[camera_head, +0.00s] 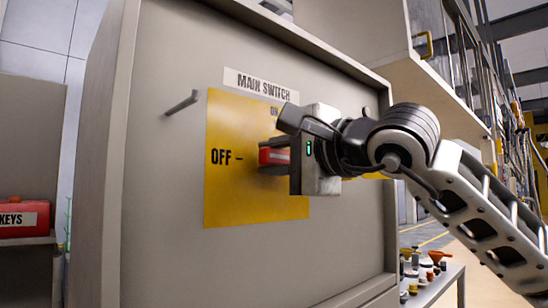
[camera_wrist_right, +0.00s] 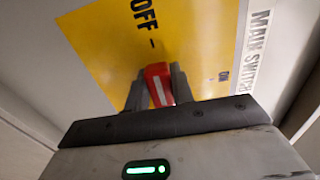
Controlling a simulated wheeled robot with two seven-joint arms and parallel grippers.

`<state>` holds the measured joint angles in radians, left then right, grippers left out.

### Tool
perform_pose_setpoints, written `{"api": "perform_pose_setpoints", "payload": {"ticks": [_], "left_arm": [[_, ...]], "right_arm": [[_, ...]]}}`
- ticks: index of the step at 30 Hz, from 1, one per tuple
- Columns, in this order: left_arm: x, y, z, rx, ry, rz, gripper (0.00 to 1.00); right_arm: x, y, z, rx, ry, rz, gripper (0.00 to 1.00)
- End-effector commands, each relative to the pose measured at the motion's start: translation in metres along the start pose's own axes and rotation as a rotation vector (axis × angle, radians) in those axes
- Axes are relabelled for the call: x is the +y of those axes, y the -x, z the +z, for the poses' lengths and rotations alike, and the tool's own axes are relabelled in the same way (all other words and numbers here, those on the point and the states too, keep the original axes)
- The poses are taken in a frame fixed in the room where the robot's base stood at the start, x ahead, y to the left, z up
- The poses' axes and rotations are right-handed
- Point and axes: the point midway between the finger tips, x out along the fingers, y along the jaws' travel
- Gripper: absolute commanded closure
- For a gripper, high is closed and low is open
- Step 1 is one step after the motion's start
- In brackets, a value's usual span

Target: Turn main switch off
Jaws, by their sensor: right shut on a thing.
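The main switch is a red handle with a white stripe (camera_head: 273,155) on a yellow plate (camera_head: 232,200) marked ON and OFF. The plate is on the front of a grey cabinet, under a "MAIN SWITCH" label (camera_head: 260,84). My right gripper (camera_head: 272,156) is shut on the red handle. In the right wrist view the handle (camera_wrist_right: 158,84) sits between the two fingers and points toward the OFF mark. The ON mark is off to the side. The handle's base is partly hidden by the gripper. My left gripper is not in view.
A short metal peg (camera_head: 181,103) sticks out of the cabinet left of the plate. A red box marked "KEYS" (camera_head: 25,218) stands on a shelf at the far left. A low table with small coloured parts (camera_head: 425,268) is at the lower right.

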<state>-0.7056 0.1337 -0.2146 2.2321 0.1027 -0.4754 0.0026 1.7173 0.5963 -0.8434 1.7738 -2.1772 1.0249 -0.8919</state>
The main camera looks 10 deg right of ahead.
Motion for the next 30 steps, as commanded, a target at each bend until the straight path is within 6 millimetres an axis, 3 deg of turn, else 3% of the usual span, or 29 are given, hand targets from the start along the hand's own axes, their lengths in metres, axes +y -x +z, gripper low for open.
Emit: {"api": "perform_pose_setpoints", "payload": {"ticks": [18,19,21,30], "left_arm": [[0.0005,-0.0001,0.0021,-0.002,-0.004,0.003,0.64],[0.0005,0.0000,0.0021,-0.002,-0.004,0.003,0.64],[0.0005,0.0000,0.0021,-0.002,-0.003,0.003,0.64],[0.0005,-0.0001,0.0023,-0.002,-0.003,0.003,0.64]], "right_arm": [[0.0030,-0.0001,0.0008,-0.002,0.047,0.003,0.99],[0.0031,-0.0001,0.0009,-0.002,0.047,0.003,0.73],[0.0030,-0.0001,0.0009,-0.002,0.046,0.003,0.55],[0.0023,0.0009,0.0003,-0.001,0.044,0.001,0.55]]}}
